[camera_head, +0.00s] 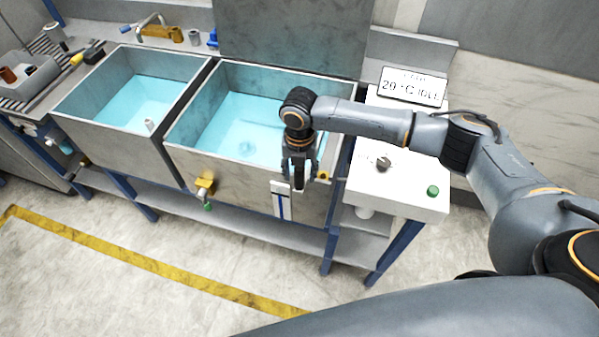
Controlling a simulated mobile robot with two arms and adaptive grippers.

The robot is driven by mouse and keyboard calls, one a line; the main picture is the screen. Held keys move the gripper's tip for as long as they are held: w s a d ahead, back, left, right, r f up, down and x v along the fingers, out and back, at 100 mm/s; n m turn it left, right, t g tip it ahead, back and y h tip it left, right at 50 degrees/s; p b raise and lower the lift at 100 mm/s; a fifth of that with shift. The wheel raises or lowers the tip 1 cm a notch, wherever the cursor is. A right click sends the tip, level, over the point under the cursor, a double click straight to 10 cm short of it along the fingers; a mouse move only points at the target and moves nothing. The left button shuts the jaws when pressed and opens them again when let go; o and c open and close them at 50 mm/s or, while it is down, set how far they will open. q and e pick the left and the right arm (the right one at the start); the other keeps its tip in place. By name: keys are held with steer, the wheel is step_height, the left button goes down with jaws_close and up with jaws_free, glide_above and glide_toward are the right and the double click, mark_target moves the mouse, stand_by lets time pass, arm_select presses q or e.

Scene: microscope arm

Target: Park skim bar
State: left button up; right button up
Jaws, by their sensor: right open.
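My right gripper (299,182) points down at the front rim of the right tank (181,158), near its right corner. Its jaws are open. A white bracket-like piece (281,187) with a blue-striped plate below it sits on the tank front, just left of the fingers. I cannot tell for sure which of these belongs to the skim bar; the gripper partly hides this spot. My left gripper is not in view.
The left tank (117,136) and the right tank hold blue liquid. A yellow valve (205,185) sticks out of the right tank's front. Right of it stands a white control box (408,190) with a knob, a green button and a display (412,87). Open floor lies in front.

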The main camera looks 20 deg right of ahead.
steer(key=shift+f, duration=1.2)
jaws_close()
